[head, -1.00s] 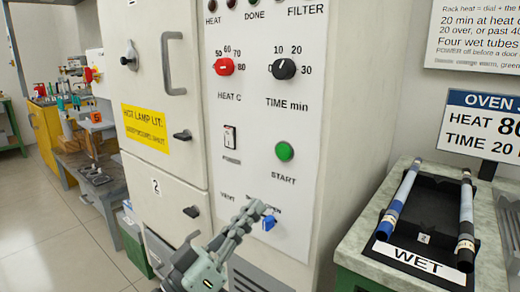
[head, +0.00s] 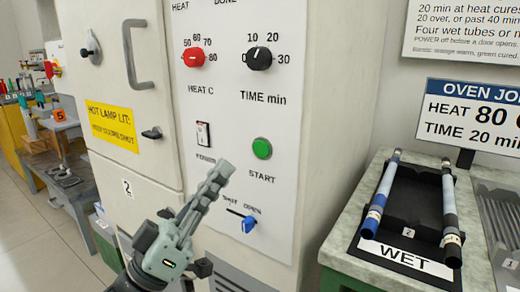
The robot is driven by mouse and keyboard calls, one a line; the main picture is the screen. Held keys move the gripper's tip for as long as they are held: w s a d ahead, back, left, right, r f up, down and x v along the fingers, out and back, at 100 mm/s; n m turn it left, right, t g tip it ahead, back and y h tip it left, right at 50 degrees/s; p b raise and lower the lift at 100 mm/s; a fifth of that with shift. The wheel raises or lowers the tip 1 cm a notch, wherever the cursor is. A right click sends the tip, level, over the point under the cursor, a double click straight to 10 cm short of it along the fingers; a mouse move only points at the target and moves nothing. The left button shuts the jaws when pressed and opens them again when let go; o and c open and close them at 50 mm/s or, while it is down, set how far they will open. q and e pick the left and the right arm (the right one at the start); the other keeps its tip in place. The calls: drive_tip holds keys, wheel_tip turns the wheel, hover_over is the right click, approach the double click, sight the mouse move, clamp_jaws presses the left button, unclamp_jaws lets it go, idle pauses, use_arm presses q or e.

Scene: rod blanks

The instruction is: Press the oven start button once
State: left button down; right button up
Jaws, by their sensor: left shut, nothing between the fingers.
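The green start button (head: 262,148) is on the white oven panel (head: 285,195), above the word START. It is in plain view and nothing covers it. My left gripper (head: 222,170) is shut and empty, its fingers pointing up toward the panel. Its tips show below and left of the button, apart from it in the picture. How far they stand from the panel is hard to tell. My right gripper is not in view.
The power switch (head: 203,135) is left of the button, and the blue vent lever (head: 249,224) is below it. The red heat dial (head: 193,57) and black time dial (head: 258,58) are above. A black tray (head: 398,222) with two tubes sits on the right counter.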

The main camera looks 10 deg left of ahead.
sight(261, 149)
use_arm(q)
drive_tip(key=w, duration=0.2)
drive_tip(key=w+d, duration=0.1)
drive_tip(key=w, duration=0.1)
drive_tip(key=w+d, duration=0.1)
drive_tip(key=w, duration=0.1)
drive_tip(key=shift+w+d, duration=0.15)
drive_tip(key=shift+d, duration=0.05)
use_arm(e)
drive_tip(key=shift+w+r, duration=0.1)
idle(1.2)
use_arm(q)
drive_tip(key=shift+w+d, duration=0.1)
drive_tip(key=shift+w, duration=0.3)
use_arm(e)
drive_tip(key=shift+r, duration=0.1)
use_arm(q)
drive_tip(key=shift+w+d, duration=0.15)
drive_tip(key=shift+w, duration=0.2)
idle(0.4)
idle(0.3)
drive_tip(key=shift+s+a+p, duration=0.3)
drive_tip(key=shift+s+p, duration=0.05)
drive_tip(key=shift+s, duration=0.4)
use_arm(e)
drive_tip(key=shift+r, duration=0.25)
